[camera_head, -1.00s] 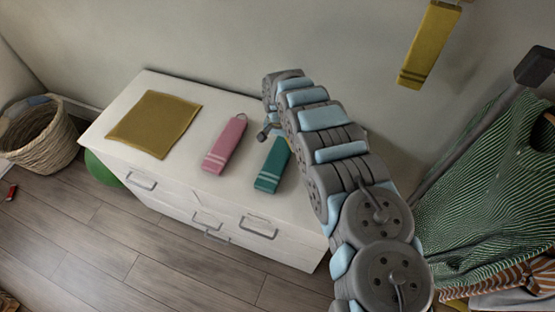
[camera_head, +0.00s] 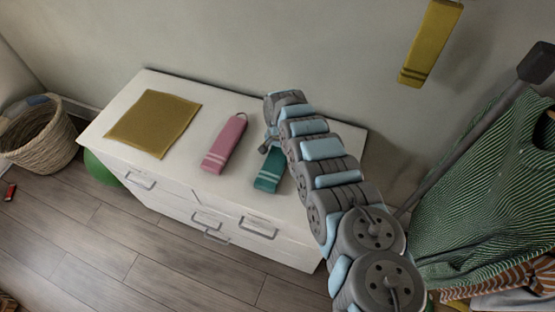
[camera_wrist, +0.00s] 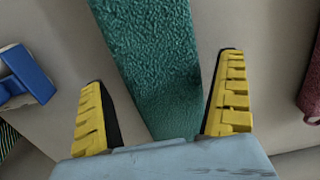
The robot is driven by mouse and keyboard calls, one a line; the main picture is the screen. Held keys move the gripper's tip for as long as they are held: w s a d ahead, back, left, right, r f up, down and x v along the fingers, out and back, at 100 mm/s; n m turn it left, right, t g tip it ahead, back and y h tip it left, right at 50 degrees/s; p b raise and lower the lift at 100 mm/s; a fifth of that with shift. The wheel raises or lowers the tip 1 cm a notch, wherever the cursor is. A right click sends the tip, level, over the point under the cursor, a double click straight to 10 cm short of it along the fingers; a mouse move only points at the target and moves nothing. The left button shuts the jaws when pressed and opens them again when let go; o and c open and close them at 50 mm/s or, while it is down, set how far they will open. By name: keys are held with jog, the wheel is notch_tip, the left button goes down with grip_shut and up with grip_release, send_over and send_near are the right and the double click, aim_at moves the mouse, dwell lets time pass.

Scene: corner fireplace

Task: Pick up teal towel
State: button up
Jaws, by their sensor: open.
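The teal towel (camera_head: 268,177) lies folded on the white drawer cabinet (camera_head: 150,82), to the right of the pink towel. Its far part is hidden behind my arm in the head view. In the wrist view the teal towel (camera_wrist: 152,60) runs down between the two yellow-padded fingers of my gripper (camera_wrist: 162,105). The fingers are open, one on each side of the towel, with a gap to it on both sides. I cannot tell how high the fingertips are above the cabinet top.
A pink towel (camera_head: 224,145) and a flat mustard cloth (camera_head: 154,123) lie on the cabinet to the left. A yellow towel (camera_head: 430,42) hangs on the wall. A wicker basket (camera_head: 40,140) stands at the left. A green striped cloth (camera_head: 480,190) hangs at the right. A blue object (camera_wrist: 26,76) shows in the wrist view.

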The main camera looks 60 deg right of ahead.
jog(key=shift+f, duration=0.8)
jog(key=c, duration=1.1)
jog(key=shift+r, duration=0.1)
